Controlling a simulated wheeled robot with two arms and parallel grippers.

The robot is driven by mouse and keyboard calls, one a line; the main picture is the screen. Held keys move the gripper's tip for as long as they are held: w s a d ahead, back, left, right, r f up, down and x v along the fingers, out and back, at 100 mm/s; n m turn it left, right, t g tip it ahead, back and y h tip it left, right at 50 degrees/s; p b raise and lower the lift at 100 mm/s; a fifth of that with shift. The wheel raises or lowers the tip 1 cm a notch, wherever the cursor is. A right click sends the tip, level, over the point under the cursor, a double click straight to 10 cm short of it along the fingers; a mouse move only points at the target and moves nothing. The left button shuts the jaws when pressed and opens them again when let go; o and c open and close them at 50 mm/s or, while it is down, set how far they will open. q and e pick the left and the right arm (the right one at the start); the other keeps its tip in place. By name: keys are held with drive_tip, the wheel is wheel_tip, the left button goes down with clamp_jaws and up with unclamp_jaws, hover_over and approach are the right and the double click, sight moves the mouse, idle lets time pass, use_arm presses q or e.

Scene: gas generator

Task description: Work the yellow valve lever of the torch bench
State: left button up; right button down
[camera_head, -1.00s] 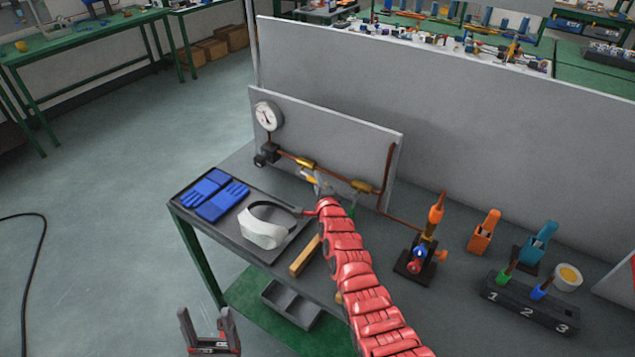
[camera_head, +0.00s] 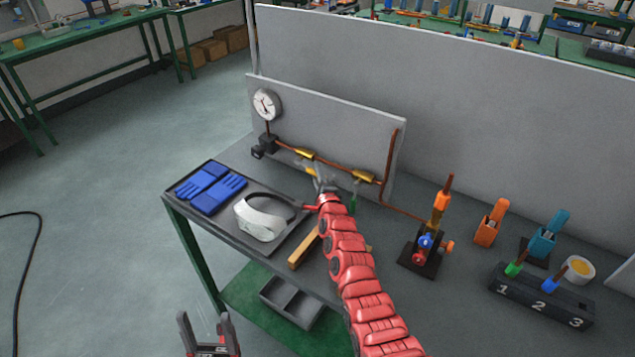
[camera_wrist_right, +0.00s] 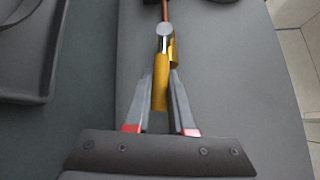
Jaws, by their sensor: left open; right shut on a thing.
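The yellow valve lever (camera_wrist_right: 160,92) stands between the two fingers of my right gripper (camera_wrist_right: 160,78) in the right wrist view, below a round grey stem end. My right gripper (camera_head: 322,182) is shut on the lever, in front of the copper pipe line (camera_head: 334,166) on the grey panel. In the head view the gripper and the red arm hide most of the lever, and its exact angle cannot be read. A pressure gauge (camera_head: 267,104) sits at the pipe's left end. My left gripper (camera_head: 206,322) is open and empty, low in front of the bench.
A dark tray with blue gloves (camera_head: 212,188) and a white visor (camera_head: 262,220) lies left of my right arm. A torch (camera_head: 436,215) on a stand, orange and blue holders and a numbered block (camera_head: 541,300) stand to the right. The grey panel (camera_head: 345,128) rises behind.

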drive_tip(key=shift+a, duration=0.1)
drive_tip(key=c, duration=0.8)
unclamp_jaws()
drive_tip(key=shift+o, duration=0.2)
drive_tip(key=shift+s+d+r+p, duration=0.2)
drive_tip(key=shift+s+p, duration=0.35)
drive_tip(key=shift+p, duration=0.25)
drive_tip(key=s, duration=0.1)
drive_tip(key=s+p, duration=0.1)
drive_tip(key=s, duration=0.2)
drive_tip(key=shift+d, duration=0.35)
drive_tip(key=s, duration=0.3)
drive_tip(key=s+d+b, duration=0.1)
drive_tip(key=s, duration=0.6)
drive_tip(key=shift+s+d+b, duration=0.25)
drive_tip(key=shift+d+b, duration=0.1)
drive_tip(key=shift+b, duration=0.05)
drive_tip(key=shift+s+d+r, duration=0.15)
drive_tip(key=shift+s+r, duration=0.05)
drive_tip(key=shift+s, duration=0.6)
